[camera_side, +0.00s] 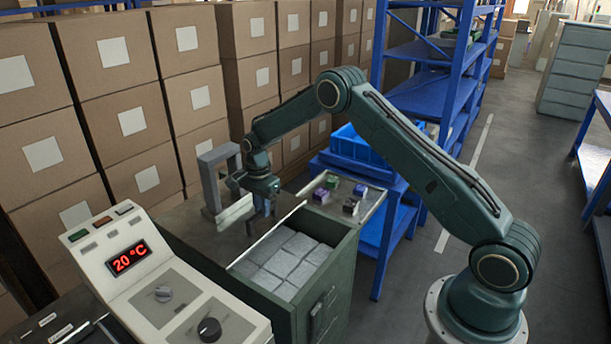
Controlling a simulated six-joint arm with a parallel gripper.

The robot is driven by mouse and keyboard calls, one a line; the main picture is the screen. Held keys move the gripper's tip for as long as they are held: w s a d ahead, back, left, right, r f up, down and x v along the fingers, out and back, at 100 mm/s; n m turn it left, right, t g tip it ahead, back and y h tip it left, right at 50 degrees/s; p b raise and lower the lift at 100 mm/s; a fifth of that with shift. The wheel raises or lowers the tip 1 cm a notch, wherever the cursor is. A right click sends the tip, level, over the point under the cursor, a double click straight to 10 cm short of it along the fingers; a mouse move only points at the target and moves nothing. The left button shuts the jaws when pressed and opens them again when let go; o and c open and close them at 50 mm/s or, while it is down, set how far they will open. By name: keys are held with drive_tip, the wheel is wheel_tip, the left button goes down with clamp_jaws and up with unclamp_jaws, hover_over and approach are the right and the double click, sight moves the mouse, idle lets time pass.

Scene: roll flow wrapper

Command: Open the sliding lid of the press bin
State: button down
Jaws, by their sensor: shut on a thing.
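The press bin (330,290) is a dark green cabinet in the middle of the side view. Its sliding lid (205,243) is a flat grey-green panel at the top left, with a pale front edge. The lid stands drawn back, and the right part of the bin is uncovered, showing several light grey blocks (285,262) inside. My gripper (260,212) points down over the lid near its pale edge. It is shut on what looks like the lid's upright handle (251,226). The fingertips are small, and the exact contact is hard to see.
A grey arch-shaped frame (208,180) stands just left of my gripper. A small tray (345,208) with purple, green and dark cubes lies behind the bin. Stacked cartons (120,110) and a blue shelf (440,95) stand behind.

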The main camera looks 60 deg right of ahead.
drive_tip(key=shift+w+r, duration=0.1)
drive_tip(key=shift+w, duration=1.65)
drive_tip(key=c, duration=1.4)
unclamp_jaws()
drive_tip(key=shift+o, duration=0.2)
drive_tip(key=shift+r, duration=0.1)
wheel_tip(320, 180, up, 14)
drive_tip(key=shift+f, duration=0.2)
